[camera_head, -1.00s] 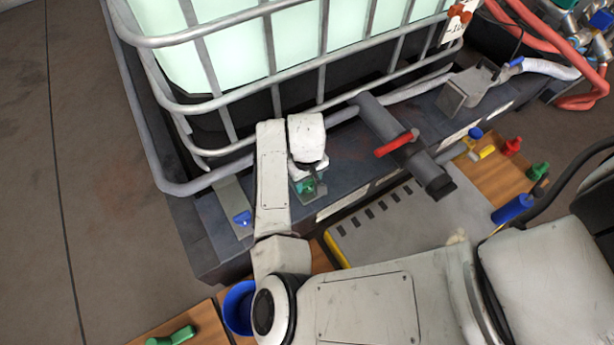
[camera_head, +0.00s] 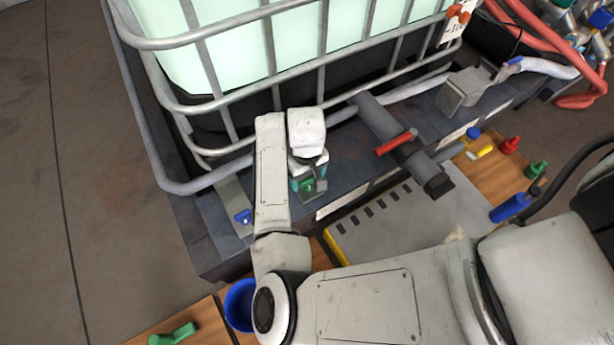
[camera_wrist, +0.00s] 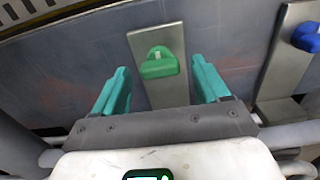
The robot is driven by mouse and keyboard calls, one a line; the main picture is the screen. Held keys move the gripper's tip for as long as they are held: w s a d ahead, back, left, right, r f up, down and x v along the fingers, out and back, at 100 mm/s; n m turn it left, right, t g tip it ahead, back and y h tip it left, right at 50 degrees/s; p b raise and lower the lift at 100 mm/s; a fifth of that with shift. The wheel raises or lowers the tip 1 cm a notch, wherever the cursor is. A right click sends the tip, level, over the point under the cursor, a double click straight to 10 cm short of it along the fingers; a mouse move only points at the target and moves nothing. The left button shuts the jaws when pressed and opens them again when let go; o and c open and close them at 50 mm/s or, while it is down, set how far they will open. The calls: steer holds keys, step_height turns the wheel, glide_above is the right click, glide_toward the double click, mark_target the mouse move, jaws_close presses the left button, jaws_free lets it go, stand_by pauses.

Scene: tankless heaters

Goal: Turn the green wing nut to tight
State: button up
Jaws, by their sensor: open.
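The green wing nut (camera_wrist: 159,64) sits on a grey metal bracket plate (camera_wrist: 160,35) in the wrist view. A small pale mark shows on its upper part. My gripper (camera_wrist: 161,80) is open, with its teal fingers on either side of the nut's line. A gap shows between each finger and the nut, and the jaws hold nothing. In the head view the green nut (camera_head: 308,187) shows partly beneath my gripper (camera_head: 305,182), at the front side of the tank's dark base. My wrist and fingers hide part of it there.
A blue wing nut (camera_wrist: 308,37) on a similar plate is to the right in the wrist view; it is left of my arm in the head view (camera_head: 243,216). A grey pipe with a red handle (camera_head: 397,142) stands to the right. The tank's metal cage (camera_head: 250,95) is behind.

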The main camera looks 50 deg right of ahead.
mark_target(307, 180)
step_height(307, 180, up, 9)
steer(key=p, duration=0.3)
steer(key=shift+f+p, duration=0.15)
steer(key=shift+p, duration=0.2)
steer(key=shift+d, duration=0.1)
